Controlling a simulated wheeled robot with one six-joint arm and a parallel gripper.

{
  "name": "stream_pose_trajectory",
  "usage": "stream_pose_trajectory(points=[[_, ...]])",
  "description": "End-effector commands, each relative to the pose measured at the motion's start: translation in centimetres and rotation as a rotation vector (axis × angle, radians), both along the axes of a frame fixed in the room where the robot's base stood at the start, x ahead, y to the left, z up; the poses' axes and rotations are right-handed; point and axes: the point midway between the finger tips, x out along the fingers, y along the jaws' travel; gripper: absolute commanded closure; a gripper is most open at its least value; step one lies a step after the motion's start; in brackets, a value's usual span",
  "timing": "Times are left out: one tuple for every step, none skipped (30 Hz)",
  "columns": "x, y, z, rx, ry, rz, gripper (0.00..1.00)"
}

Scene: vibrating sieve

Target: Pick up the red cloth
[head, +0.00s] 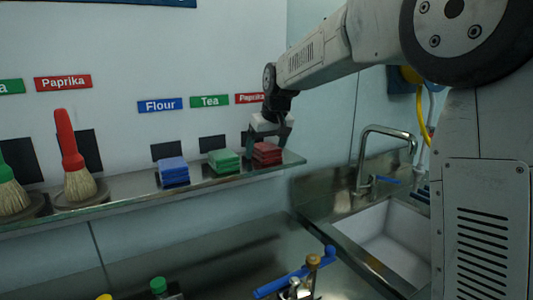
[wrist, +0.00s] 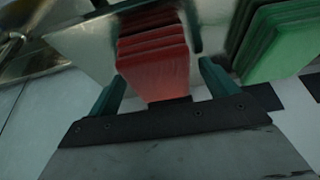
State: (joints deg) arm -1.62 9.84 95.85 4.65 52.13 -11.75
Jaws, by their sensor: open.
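The red cloth (head: 267,153) is a folded stack at the right end of the wall shelf, under a red Paprika label. In the wrist view the red cloth (wrist: 155,62) lies between and just beyond the fingertips. My gripper (head: 268,136) is open over the red cloth in the head view. In the wrist view my gripper (wrist: 162,85) has one teal finger on each side of the cloth. I cannot tell whether either finger touches it.
A folded green cloth (head: 224,160) lies close to the left of the red one, then a blue cloth (head: 173,171). Brushes, one with a red handle (head: 68,142), stand farther left on the shelf (head: 130,208). A sink (head: 385,243) with a tap (head: 388,133) is below right.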

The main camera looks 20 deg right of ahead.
Motion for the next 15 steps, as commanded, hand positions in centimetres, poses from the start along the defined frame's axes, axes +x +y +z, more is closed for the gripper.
stream_pose_trajectory(points=[[0.01, 0.02, -0.03, 0.000, 0.000, 0.000, 0.15], [0.00, 0.02, -0.02, 0.000, 0.000, 0.000, 0.15], [0.00, 0.03, -0.02, 0.000, 0.000, 0.000, 0.15], [0.00, 0.03, -0.01, 0.000, 0.000, 0.000, 0.15], [0.00, 0.03, -0.01, 0.000, 0.000, 0.000, 0.15], [-0.01, 0.04, -0.01, 0.000, 0.000, 0.000, 0.26], [-0.01, 0.04, -0.01, 0.000, 0.000, 0.000, 0.34], [-0.01, 0.04, -0.01, 0.000, 0.000, 0.000, 0.42], [-0.02, 0.04, 0.00, 0.000, 0.000, 0.000, 0.53], [-0.01, 0.03, 0.00, 0.000, 0.000, 0.000, 0.62], [-0.01, 0.03, 0.00, 0.000, 0.001, 0.000, 0.63], [-0.01, 0.03, 0.00, 0.000, 0.001, 0.000, 0.63], [-0.02, 0.03, 0.01, 0.000, 0.000, 0.000, 0.63], [-0.02, 0.03, 0.01, 0.000, 0.000, 0.000, 0.63], [-0.02, 0.03, 0.01, 0.000, 0.000, 0.000, 0.63]])
